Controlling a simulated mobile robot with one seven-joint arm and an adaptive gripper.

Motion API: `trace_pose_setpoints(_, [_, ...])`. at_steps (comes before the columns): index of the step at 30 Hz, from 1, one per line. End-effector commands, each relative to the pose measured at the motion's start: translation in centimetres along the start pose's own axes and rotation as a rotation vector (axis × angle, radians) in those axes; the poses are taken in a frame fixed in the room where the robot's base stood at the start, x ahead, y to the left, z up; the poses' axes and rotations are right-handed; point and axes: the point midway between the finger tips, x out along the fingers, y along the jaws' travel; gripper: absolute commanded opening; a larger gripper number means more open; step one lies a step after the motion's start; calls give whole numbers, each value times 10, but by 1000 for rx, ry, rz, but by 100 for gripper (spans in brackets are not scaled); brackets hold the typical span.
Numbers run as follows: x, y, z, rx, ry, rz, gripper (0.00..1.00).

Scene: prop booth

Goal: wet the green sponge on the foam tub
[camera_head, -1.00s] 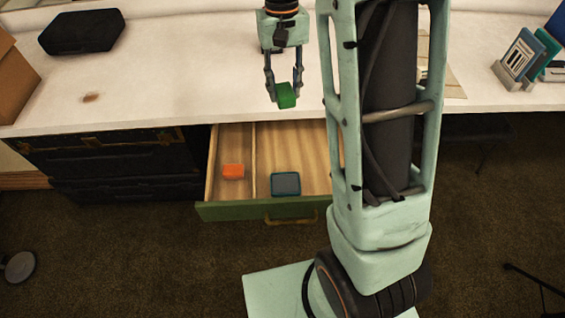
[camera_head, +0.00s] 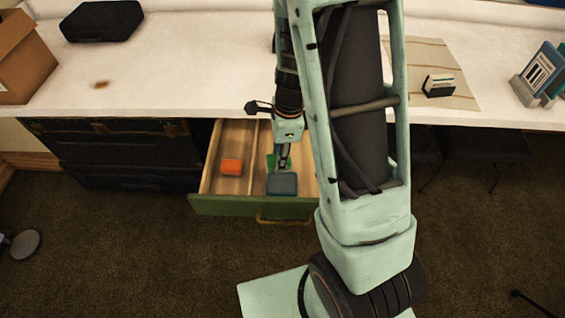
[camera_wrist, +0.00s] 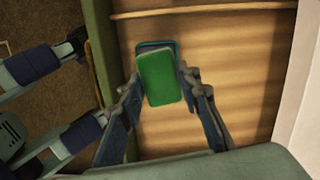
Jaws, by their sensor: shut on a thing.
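The green sponge (camera_head: 271,162) is a small upright block, held between the fingers of my gripper (camera_head: 283,158) inside the open drawer. It also shows in the wrist view (camera_wrist: 161,78), with a finger on each side of it. The foam tub (camera_head: 282,185), a small blue-grey square, lies in the drawer's right compartment near the front. In the wrist view, the tub (camera_wrist: 153,44) is mostly covered by the sponge, with only its far edge showing. I cannot tell whether sponge and tub touch.
The open drawer (camera_head: 240,207) has a green front and a divider. An orange block (camera_head: 231,167) lies in its left compartment. The white counter (camera_head: 170,75) overhangs behind, with a black case (camera_head: 102,21), a cardboard box (camera_head: 27,65) and a card holder (camera_head: 438,86).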

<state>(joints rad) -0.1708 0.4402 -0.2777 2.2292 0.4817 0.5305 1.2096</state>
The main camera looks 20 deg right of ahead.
Motion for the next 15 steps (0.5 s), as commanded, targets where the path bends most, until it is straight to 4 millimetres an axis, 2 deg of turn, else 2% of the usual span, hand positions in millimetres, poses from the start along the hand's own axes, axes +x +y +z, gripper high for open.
trace_pose_setpoints(5, [13, 9, -9, 162, 0, -20, 12])
trace_pose_setpoints(15, [36, 10, -12, 173, -1, -21, 12])
